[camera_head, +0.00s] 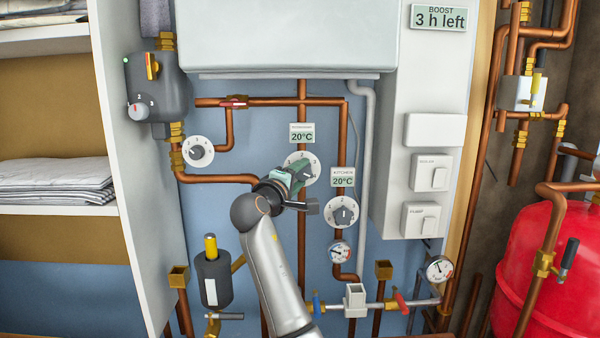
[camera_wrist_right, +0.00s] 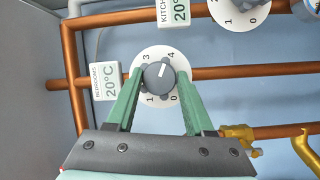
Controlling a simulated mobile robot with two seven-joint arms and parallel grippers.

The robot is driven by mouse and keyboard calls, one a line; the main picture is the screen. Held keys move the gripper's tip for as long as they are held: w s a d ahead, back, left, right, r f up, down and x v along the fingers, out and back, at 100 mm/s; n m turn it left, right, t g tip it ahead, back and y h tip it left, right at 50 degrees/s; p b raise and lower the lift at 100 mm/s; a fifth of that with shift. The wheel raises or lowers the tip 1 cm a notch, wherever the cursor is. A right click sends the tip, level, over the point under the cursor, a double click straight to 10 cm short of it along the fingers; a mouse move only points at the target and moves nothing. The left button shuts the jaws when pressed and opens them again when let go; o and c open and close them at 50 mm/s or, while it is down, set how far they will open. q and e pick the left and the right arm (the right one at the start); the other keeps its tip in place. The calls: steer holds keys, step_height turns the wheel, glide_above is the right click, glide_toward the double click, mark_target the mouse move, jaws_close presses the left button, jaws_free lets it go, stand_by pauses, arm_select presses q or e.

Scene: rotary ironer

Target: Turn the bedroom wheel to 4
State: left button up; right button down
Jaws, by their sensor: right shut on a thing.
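The bedroom wheel (camera_wrist_right: 158,77) is a dark grey knob on a round white dial (camera_wrist_right: 160,52) with numbers around it. Its white mark points toward the 4. My right gripper (camera_wrist_right: 160,75) has its green fingers on two opposite sides of the knob, shut on it. In the head view my right gripper (camera_head: 297,172) covers most of the wheel, and the white dial (camera_head: 313,163) shows behind it. The bedroom display (camera_wrist_right: 106,82) reads 20°C and also shows in the head view (camera_head: 302,134). My left gripper is not in view.
The kitchen wheel (camera_head: 344,212) sits just right and below, under its own 20°C display (camera_head: 342,178). Another dial (camera_head: 198,152) is on the left. Copper pipes run close around the wheels. A red tank (camera_head: 545,270) stands at the right.

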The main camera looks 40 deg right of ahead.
steer(key=shift+m, duration=0.5)
steer(key=shift+y, duration=0.3)
steer(key=shift+c, duration=1.4)
jaws_free()
steer(key=b+v, duration=0.1)
steer(key=v, duration=1.1)
steer(key=shift+a, duration=0.25)
steer(key=shift+s, duration=0.1)
